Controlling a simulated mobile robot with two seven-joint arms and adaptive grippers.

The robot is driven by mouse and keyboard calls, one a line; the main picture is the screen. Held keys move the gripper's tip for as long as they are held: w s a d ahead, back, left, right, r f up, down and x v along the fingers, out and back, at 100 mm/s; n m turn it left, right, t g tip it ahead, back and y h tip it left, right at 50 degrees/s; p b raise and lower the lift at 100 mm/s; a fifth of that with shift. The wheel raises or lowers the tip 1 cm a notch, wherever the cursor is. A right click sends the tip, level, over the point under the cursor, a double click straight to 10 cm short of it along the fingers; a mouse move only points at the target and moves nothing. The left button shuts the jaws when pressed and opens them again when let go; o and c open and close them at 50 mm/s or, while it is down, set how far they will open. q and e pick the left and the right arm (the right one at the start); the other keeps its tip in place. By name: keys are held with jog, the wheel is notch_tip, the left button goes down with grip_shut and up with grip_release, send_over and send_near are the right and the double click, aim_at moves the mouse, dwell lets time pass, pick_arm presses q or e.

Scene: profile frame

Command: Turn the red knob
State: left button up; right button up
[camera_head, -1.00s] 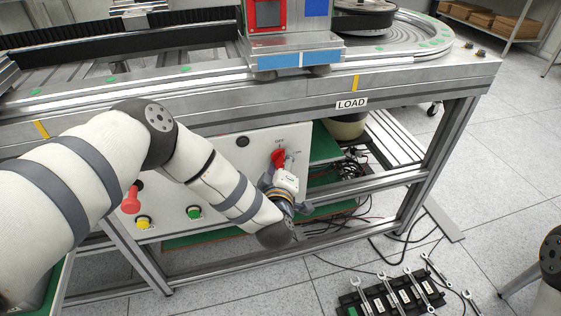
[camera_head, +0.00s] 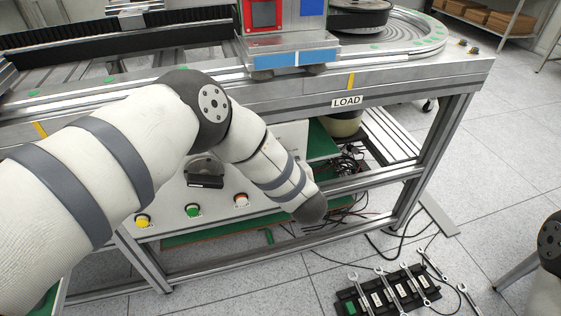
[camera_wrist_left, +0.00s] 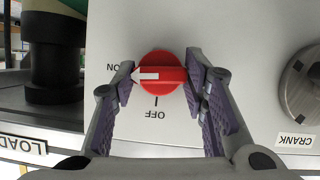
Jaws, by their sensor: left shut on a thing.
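The OFF label (camera_wrist_left: 154,115) is below the knob. My left gripper (camera_wrist_left: 160,80) is shut on the knob, one finger at each end of its bar. In the head view my left arm hides the knob and the gripper. My right gripper is out of view.
A round crank (camera_wrist_left: 303,85) sits to the right of the knob in the wrist view. A wrench rack (camera_head: 385,297) lies on the floor at front right.

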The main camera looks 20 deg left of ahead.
pick_arm(q)
jog(key=shift+m, duration=0.4)
dwell(0.4)
jog(key=o, duration=1.2)
jog(key=shift+d+y, duration=0.1)
jog(key=shift+y, duration=0.2)
jog(key=shift+c, duration=0.2)
jog(key=v, duration=1.2)
jog(key=shift+r, duration=0.2)
jog(key=shift+w, duration=0.1)
